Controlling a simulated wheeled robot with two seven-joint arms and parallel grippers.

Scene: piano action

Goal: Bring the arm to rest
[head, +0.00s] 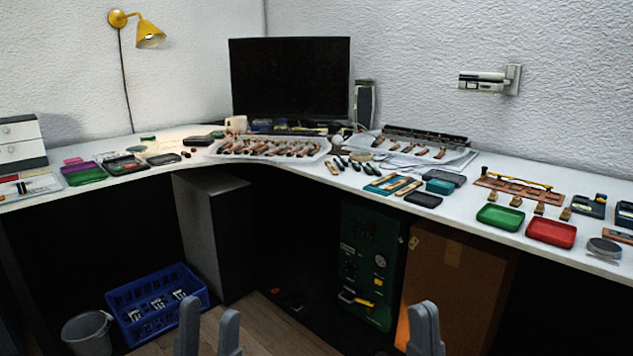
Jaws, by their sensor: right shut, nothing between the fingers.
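My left gripper (209,322) shows at the bottom of the head view, left of the middle. Its two grey fingers point up and stand apart, with nothing between them. My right gripper (425,325) shows at the bottom, right of the middle. Its fingers are together and hold nothing. Both grippers are in front of the white L-shaped worktop (285,180), low and apart from it. The rest of both arms is out of view.
On the worktop are a tray of piano action parts (232,147), a second tray (458,160), a green dish (500,217), a red dish (551,232) and a monitor (290,78). Below stand a blue crate (197,283), a grey bucket (88,335), a green machine (368,265) and a cardboard box (455,285).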

